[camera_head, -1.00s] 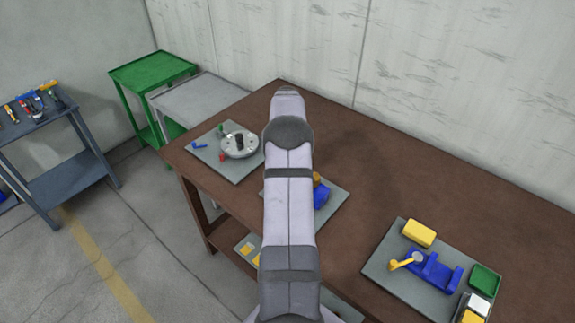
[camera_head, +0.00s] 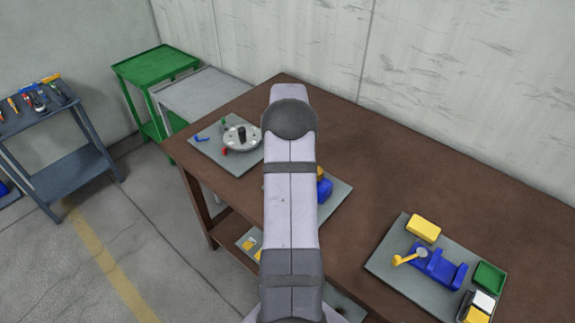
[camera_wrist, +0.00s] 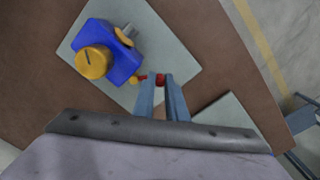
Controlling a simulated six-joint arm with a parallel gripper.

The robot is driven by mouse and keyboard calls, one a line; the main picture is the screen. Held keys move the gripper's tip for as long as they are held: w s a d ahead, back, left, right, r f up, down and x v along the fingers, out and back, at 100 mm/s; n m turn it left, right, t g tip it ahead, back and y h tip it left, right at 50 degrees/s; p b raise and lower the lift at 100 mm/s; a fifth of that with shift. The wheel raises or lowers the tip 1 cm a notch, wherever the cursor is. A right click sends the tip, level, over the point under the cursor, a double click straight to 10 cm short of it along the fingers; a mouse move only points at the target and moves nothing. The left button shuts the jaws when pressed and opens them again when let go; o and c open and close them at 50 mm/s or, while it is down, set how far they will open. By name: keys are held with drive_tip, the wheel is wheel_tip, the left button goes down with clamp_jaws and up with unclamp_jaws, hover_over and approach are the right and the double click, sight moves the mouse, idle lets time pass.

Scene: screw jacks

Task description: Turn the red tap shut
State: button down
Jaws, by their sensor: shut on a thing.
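In the wrist view a blue block (camera_wrist: 115,54) with a large round yellow knob (camera_wrist: 93,62) and a grey stub sits on a grey plate (camera_wrist: 172,52). A small red part (camera_wrist: 160,80), which looks like the red tap, lies at the tips of my gripper (camera_wrist: 159,82), near the plate's lower edge. My gripper is shut on the red tap; its fingers hide part of it, so the handle's angle cannot be told. In the head view my arm covers the gripper and tap, and only part of the blue block (camera_head: 324,190) shows.
On the brown bench (camera_head: 420,165), a left plate holds a round grey disc (camera_head: 241,136) and small coloured pieces. A right plate (camera_head: 385,260) holds a blue vice-like device (camera_head: 438,267) and yellow and green boxes. The bench behind is clear.

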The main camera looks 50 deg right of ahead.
drive_tip(key=shift+s+a+n, duration=0.2)
drive_tip(key=shift+s+n, duration=0.2)
drive_tip(key=shift+n, duration=0.7)
drive_tip(key=shift+s+a+n, duration=0.15)
drive_tip(key=shift+s+n, duration=0.2)
drive_tip(key=shift+n, duration=0.75)
drive_tip(key=c, duration=1.8)
unclamp_jaws()
drive_tip(key=shift+o, duration=0.2)
drive_tip(key=shift+r, duration=0.15)
wheel_tip(320, 180, up, 8)
drive_tip(key=p, duration=0.6)
drive_tip(key=shift+a, duration=0.2)
